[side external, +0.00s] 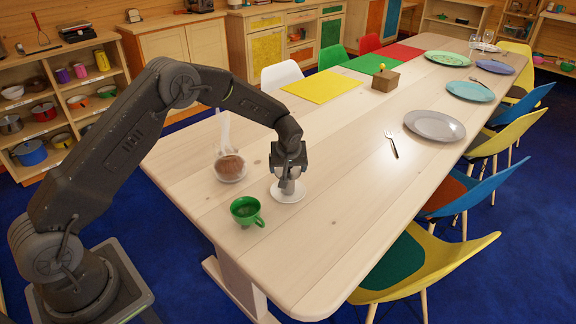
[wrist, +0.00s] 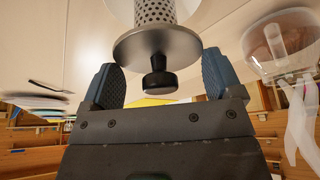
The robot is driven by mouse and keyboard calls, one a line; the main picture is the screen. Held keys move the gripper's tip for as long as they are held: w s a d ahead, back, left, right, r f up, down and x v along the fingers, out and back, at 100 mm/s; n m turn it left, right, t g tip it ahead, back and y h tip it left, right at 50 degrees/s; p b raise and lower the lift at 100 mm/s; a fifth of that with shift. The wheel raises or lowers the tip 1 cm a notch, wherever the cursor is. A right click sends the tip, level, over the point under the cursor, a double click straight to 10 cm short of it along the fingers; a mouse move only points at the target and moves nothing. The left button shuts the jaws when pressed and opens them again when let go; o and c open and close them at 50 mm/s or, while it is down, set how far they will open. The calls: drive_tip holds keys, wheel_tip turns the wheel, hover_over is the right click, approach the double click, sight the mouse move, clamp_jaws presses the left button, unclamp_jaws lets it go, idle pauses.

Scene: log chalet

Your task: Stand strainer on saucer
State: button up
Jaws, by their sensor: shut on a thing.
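The strainer (wrist: 158,45) is metal, with a perforated body, a wide flange and a black knob. In the wrist view its knob end lies between the two fingers of my gripper (wrist: 160,73). In the side view my gripper (side external: 288,172) points down and is shut on the strainer (side external: 287,186), whose lower part shows below the fingers. The white saucer (side external: 297,195) lies on the table directly under it. The strainer looks upright over the middle of the saucer. I cannot tell whether its bottom touches the saucer.
A green cup (side external: 246,211) stands just in front and left of the saucer. A clear glass vessel with brown contents (side external: 229,168) stands close on the left. A fork (side external: 391,144) and a grey plate (side external: 434,125) lie farther right. The table's right front is clear.

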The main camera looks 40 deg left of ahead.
drive_tip(key=o, duration=1)
